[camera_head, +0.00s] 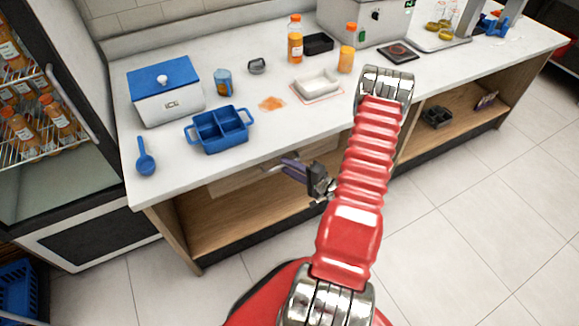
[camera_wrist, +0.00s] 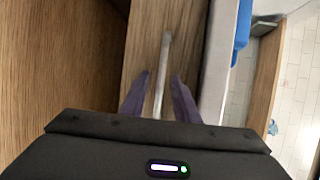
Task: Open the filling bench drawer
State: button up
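The filling bench drawer has a wooden front (camera_head: 240,180) just under the white worktop. In the wrist view its front (camera_wrist: 145,35) is a wood panel with a thin metal bar handle (camera_wrist: 164,55). My gripper (camera_head: 292,168) is at the drawer front, below the bench edge. In the wrist view the two purple fingers of my gripper (camera_wrist: 159,78) are apart, one on each side of the handle, with gaps showing. I cannot tell how deep the handle sits between them. My arm hides part of the bench front in the head view.
The worktop (camera_head: 290,130) overhangs the drawer. A blue divided tray (camera_head: 220,132), a blue spoon (camera_head: 146,158) and a white cooler box (camera_head: 166,95) stand on it. An open shelf (camera_head: 235,215) lies below the drawer. The tiled floor in front is clear.

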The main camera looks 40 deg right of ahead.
jog(key=shift+w, duration=0.1)
jog(key=shift+c, duration=0.4)
grip_shut()
jog(key=shift+f, duration=0.1)
